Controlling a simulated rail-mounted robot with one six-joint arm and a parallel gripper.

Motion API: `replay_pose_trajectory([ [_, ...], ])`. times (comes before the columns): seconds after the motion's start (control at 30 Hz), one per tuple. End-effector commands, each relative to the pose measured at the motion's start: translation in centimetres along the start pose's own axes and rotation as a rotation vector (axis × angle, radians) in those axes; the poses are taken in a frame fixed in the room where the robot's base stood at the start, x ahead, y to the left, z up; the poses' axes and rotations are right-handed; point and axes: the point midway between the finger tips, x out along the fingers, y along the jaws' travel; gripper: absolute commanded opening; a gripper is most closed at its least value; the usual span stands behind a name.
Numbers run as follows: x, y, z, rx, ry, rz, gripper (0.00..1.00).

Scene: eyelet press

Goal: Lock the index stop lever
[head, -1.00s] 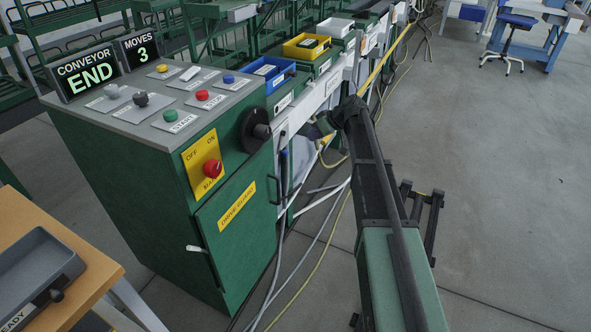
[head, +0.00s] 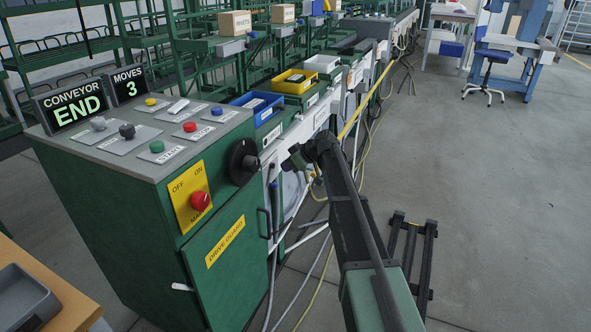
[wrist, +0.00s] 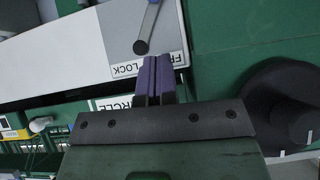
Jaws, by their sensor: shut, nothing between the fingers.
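In the wrist view the index stop lever (wrist: 148,24) is a grey bar with a dark round end and a blue part at the upper frame edge. It lies over a pale plate with a LOCK label (wrist: 125,69) and a partly hidden label starting FR (wrist: 178,58). My gripper (wrist: 154,60) has purple fingers that are shut and empty. Their tips are at the labels, just below the lever's dark end in the picture; I cannot tell whether they touch the plate.
A black handwheel (wrist: 282,100) stands close on the right in the wrist view; it also shows on the green cabinet's side (head: 243,162). Blue (head: 258,104) and yellow (head: 296,81) bins line the conveyor. Cables hang below. The floor (head: 480,200) to the right is open.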

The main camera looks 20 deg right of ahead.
Motion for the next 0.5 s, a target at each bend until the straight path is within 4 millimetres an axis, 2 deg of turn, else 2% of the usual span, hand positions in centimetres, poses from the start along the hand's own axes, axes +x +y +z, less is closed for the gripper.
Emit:
replay_pose_trajectory([
  [0.03, 1.7, 0.1, 0.6, -0.001, 0.000, -0.001, 0.00],
  [0.17, 4.6, 0.1, 0.6, 0.000, 0.000, -0.001, 0.00],
  [0.2, 5.3, 0.1, 1.5, 0.001, 0.000, 0.000, 0.00],
  [0.33, 6.5, 0.1, 2.8, 0.001, 0.000, 0.000, 0.00],
  [0.5, 6.7, 0.0, 3.0, 0.001, 0.000, 0.000, 0.00],
])
